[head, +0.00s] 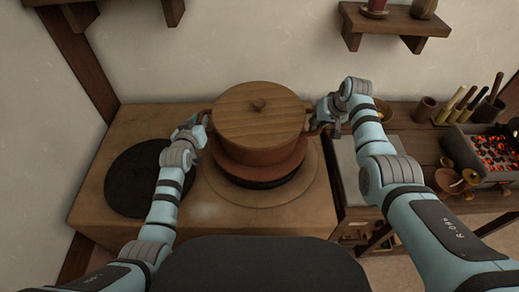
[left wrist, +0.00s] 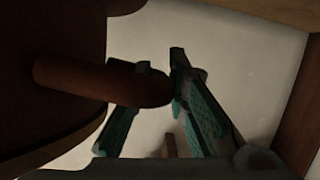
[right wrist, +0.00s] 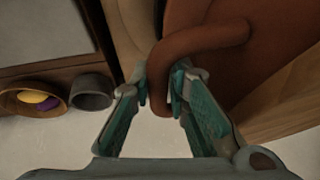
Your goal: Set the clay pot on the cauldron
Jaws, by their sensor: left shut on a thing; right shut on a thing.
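The clay pot (head: 255,138) is reddish brown, with a round wooden lid (head: 245,108) on it. It is level over the right part of the stove. Below it show a wide reddish-brown rim (head: 262,174) and a dark round base, which look like the cauldron. I cannot tell whether pot and rim touch. My left gripper (head: 204,121) is shut on the pot's left handle, a rounded bar (left wrist: 95,83) in the left wrist view. My right gripper (head: 314,119) is shut on the right handle, a loop (right wrist: 215,45) in the right wrist view.
The stove (head: 115,138) has a black round plate (head: 135,180) at left. At right are a pale slab (head: 350,160), a cup (head: 425,108), and a tray of glowing coals (head: 490,150). Wall shelves (head: 395,22) hang behind.

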